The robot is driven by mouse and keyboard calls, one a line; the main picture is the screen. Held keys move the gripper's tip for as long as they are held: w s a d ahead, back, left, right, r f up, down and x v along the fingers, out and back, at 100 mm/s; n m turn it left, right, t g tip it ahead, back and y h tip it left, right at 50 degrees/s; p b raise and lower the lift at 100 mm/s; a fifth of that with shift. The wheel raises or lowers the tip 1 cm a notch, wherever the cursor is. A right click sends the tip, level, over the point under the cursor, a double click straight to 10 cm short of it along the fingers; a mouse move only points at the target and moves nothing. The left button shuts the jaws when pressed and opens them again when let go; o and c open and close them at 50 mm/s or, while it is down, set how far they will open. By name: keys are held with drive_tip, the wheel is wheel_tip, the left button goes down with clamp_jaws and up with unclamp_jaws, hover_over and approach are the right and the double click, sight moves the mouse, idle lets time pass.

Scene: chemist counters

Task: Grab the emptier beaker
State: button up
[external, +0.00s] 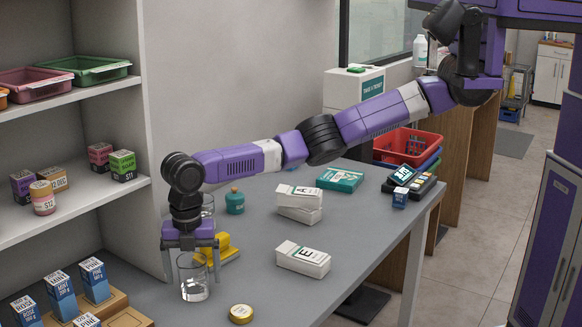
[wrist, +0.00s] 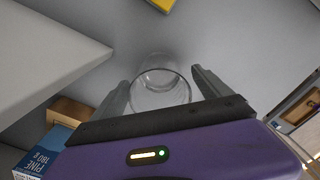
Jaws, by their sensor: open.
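A clear glass beaker (external: 194,284) stands upright on the grey counter, with what looks like a little clear liquid near its bottom. My gripper (external: 191,262) points down over it, open, with one finger on each side of the upper part. In the wrist view the beaker (wrist: 161,84) shows between the spread fingers of my gripper (wrist: 162,90); I cannot tell whether either finger touches the glass. A second glass beaker (external: 208,204) stands farther back, partly hidden by my arm, so its fill level is unclear.
A yellow object (external: 218,246) lies just behind the near beaker, and a teal bottle (external: 235,202) is farther back. White boxes (external: 303,260) lie to the right. A round gold tin (external: 241,314) is in front. Shelves with small boxes (external: 95,280) stand close on the left.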

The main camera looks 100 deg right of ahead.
drive_tip(key=c, duration=1.6)
drive_tip(key=shift+c, duration=0.2)
drive_tip(key=shift+r, duration=0.2)
